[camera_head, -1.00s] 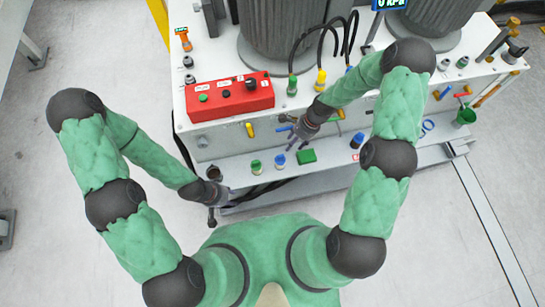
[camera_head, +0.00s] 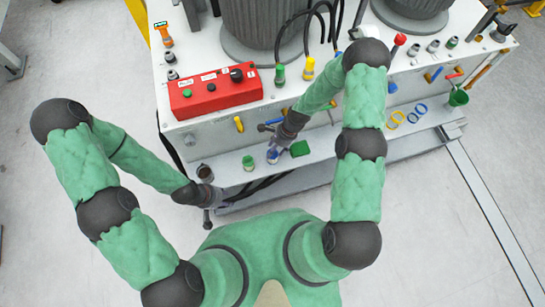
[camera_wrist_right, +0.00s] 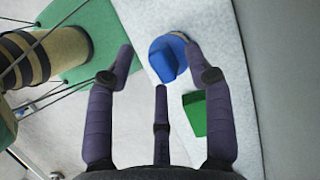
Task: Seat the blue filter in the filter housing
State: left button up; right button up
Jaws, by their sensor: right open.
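The blue filter (camera_head: 272,157) stands on the white ledge at the front of the machine. In the right wrist view it is a round blue piece (camera_wrist_right: 170,58) with a raised grip, near the fingertips. My right gripper (camera_head: 275,146) is over it in the head view; its fingers (camera_wrist_right: 160,60) are spread, with the filter ahead between them. A dark open cup (camera_head: 205,171), possibly the filter housing, stands at the ledge's left end. My left gripper (camera_head: 207,196) is beside the cup, below it in the picture; its fingers are too small to judge.
A green-topped piece (camera_head: 248,162) stands left of the blue filter. A green block (camera_head: 299,148) lies close on its right and also shows in the wrist view (camera_wrist_right: 195,113). A red control box (camera_head: 215,92) sits above. Yellow (camera_head: 397,119) and blue rings hang farther right.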

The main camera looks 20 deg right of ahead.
jog(key=shift+a+f, duration=0.15)
jog(key=shift+f, duration=0.2)
grip_shut()
